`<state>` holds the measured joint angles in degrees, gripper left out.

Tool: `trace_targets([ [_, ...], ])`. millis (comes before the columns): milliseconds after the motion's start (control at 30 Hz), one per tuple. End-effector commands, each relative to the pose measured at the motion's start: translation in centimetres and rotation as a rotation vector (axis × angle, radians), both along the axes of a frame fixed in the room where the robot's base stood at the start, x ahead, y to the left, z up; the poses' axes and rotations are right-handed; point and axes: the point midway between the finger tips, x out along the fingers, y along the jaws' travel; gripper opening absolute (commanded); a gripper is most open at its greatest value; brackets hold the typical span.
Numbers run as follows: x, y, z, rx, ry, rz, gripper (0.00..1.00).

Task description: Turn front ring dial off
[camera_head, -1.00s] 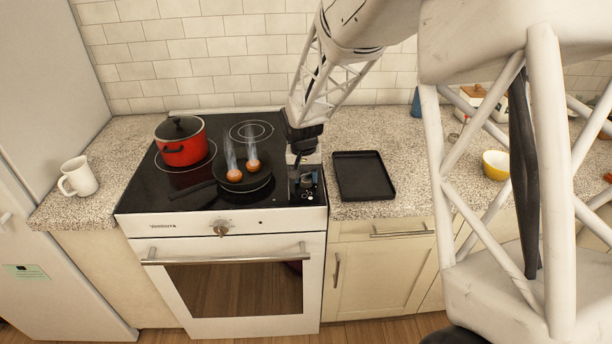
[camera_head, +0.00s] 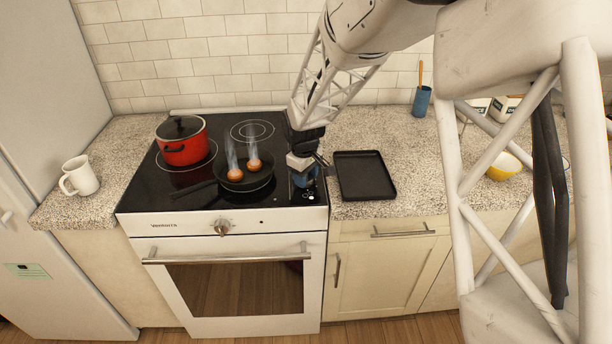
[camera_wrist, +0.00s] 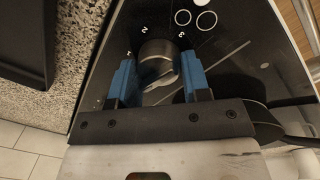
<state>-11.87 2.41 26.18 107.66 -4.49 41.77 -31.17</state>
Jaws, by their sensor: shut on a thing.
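The stove (camera_head: 165,198) has a black glass top, with its dials at the front right corner. My gripper (camera_head: 305,182) is down at that corner and hides most of the dials in the head view. In the wrist view, the blue fingers of my gripper (camera_wrist: 162,78) are shut on a round silver dial (camera_wrist: 160,58), one on each side. White numbers and two white rings are printed beside this dial. Its pointer position is hard to read.
A black pan (camera_head: 243,183) with two steaming orange-brown items stands just left of my gripper. A red pot (camera_head: 183,150) stands behind it. A black tray (camera_head: 364,176) lies close on the right. A silver knob (camera_head: 222,227) is on the stove's front.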

Motion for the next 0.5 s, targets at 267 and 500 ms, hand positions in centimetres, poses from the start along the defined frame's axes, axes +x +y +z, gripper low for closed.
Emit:
trace_targets([
  [267,-0.06,0.06,-0.02,0.001,-0.001,0.146,0.20],
  [500,-0.09,0.07,-0.02,0.000,0.000,0.188,0.20],
])
